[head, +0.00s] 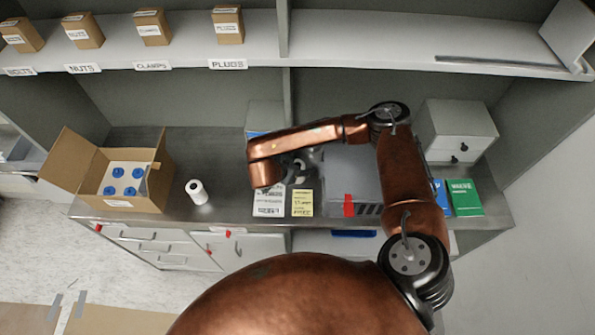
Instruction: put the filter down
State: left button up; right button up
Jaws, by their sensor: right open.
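A short white cylinder with a dark hole in its end, which looks like the filter (199,193), lies on the grey metal counter (226,204), just right of an open cardboard box. Nothing is touching it. My right arm reaches in from the lower right and bends over the counter. My right gripper (300,166) is small and partly hidden behind my copper wrist; it is open, to the right of the white cylinder and clearly apart from it. My left gripper is out of view.
The open cardboard box (142,203) holds several blue-capped white items. A white card (269,206), a yellow card (302,203) and a grey machine (351,172) are near my wrist. A small drawer unit (457,134) and green box (464,198) stand right. A shelf (330,38) overhangs.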

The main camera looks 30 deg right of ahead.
jog(key=shift+x, duration=1.15)
jog(key=shift+c, duration=0.5)
jog(key=c, duration=1.1)
grip_shut()
